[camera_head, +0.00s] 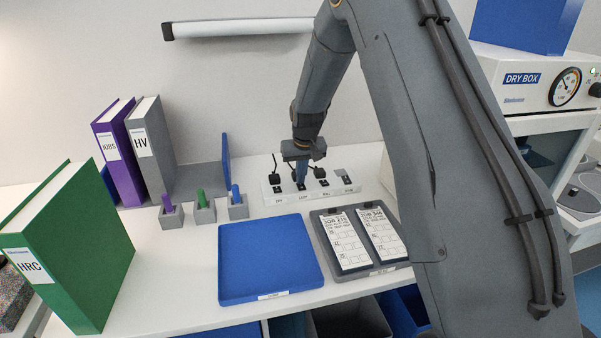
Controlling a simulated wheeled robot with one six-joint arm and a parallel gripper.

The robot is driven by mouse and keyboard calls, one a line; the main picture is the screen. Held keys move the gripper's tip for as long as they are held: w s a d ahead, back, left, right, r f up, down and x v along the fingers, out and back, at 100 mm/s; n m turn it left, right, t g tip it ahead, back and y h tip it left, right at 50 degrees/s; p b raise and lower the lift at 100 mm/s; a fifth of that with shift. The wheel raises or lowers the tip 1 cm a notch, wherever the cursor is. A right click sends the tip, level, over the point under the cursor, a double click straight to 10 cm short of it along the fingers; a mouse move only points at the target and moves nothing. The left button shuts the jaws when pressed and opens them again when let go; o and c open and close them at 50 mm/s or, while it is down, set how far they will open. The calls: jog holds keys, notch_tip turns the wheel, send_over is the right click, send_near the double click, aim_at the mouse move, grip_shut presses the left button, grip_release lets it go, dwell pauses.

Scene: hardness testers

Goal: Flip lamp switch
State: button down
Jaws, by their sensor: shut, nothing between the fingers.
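A pale switch panel (338,189) lies at the back of the white bench, with several small black switches in a row and labels below them. The labels are small; one near the middle-left seems to read LAMP. My gripper (302,186) points down over the lamp switch part of the panel. Its fingers are shut with nothing held. The fingers hide most of that switch, so I cannot tell its position or whether they touch it. A lamp bar (245,28) is mounted on the wall above.
A blue tray (268,262) and a dark board with two job cards (350,240) lie in front of the panel. Small holders with purple, green and blue pieces (236,205) stand left of it. Binders (75,245) stand farther left. My arm covers the right side.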

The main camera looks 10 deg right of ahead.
jog(key=shift+f, duration=0.15)
jog(key=shift+s, duration=0.15)
dwell(0.4)
jog(key=shift+s+p, duration=0.35)
jog(key=shift+s, duration=0.3)
